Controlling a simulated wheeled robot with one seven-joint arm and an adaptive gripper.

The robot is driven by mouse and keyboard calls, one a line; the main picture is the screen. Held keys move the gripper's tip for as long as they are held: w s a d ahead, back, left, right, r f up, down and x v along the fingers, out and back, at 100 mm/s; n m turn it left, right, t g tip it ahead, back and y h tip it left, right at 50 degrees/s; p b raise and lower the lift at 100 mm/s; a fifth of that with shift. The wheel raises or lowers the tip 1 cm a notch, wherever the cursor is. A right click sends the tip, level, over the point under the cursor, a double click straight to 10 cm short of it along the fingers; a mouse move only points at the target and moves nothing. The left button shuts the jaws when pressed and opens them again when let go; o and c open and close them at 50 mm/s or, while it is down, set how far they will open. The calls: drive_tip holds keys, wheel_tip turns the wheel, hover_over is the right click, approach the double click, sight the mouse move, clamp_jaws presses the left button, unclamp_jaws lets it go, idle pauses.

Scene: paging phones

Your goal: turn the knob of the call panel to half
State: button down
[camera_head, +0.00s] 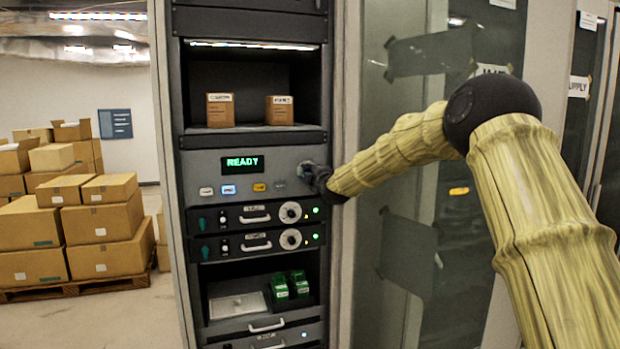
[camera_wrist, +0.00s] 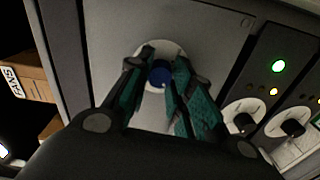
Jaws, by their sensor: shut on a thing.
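The call panel (camera_head: 226,176) is a grey face in the rack with a green READY display (camera_head: 242,164) and a row of small buttons below it. Its knob (camera_wrist: 160,74) is blue on a pale round dial (camera_wrist: 153,55) in the wrist view. My gripper (camera_wrist: 162,80) has its two green-padded fingers closed around the knob, one on each side. In the head view my gripper (camera_head: 306,170) is at the right end of the panel and covers most of the knob. The knob's pointer setting cannot be read.
Below the panel are two drawer units with dials (camera_head: 290,211) and green lights. Small boxes (camera_head: 220,110) sit on the shelf above. Green items (camera_head: 279,288) lie in a lower bay. A glass door (camera_head: 400,240) stands to the right, stacked cartons (camera_head: 105,220) to the left.

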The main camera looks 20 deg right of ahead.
drive_tip(key=shift+f+m+b, duration=0.15)
drive_tip(key=shift+m+b, duration=7.85)
drive_tip(key=shift+m, duration=9.1)
drive_tip(key=c, duration=1.2)
unclamp_jaws()
drive_tip(key=shift+c, duration=0.2)
